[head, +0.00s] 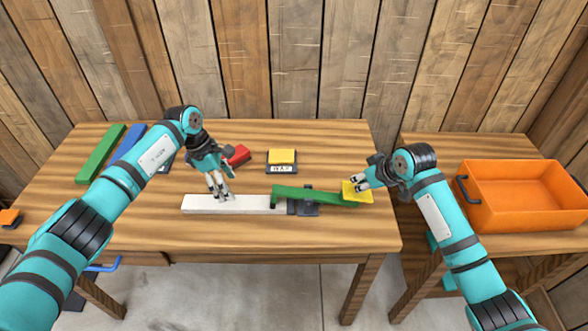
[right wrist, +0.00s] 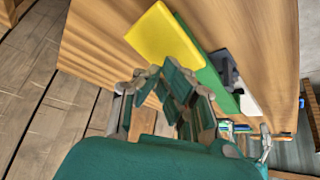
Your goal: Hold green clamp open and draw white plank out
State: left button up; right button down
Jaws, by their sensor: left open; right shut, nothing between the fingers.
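The green clamp (head: 318,195) lies on the table, a long green lever on a dark base with a yellow pad (head: 350,196) at its right end. The white plank (head: 250,204) lies flat to the left, its right end at the clamp's dark base. My left gripper (head: 224,194) is open, pointing down at the plank's middle; I cannot tell whether it touches. My right gripper (head: 358,184) is shut and empty at the yellow pad; contact is unclear. The right wrist view shows the pad (right wrist: 165,37), lever (right wrist: 207,76) and plank (right wrist: 248,100) beyond the fingers (right wrist: 172,85).
A red block (head: 238,155) and a yellow-topped block (head: 282,157) stand behind the plank. Green (head: 100,153) and blue (head: 128,144) bars lie at the back left. An orange crate (head: 520,205) sits on the right table.

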aim_at(234, 202)
jog(key=shift+w, duration=0.2)
jog(key=shift+w+a, duration=0.15)
jog(key=shift+w, duration=0.3)
jog(key=shift+f, duration=0.15)
jog(key=shift+f, duration=1.25)
pick_arm(q)
jog(key=shift+o, duration=1.5)
jog(key=shift+h, duration=0.4)
jog(key=a+r, duration=0.1)
jog(key=a, duration=0.1)
jog(key=a+r, duration=0.1)
jog(key=r, duration=0.1)
jog(key=shift+a+r, duration=0.15)
jog(key=shift+a, duration=0.2)
pick_arm(e)
jog(key=shift+s, duration=0.1)
pick_arm(q)
jog(key=x, duration=1.1)
jog(key=shift+d, duration=0.1)
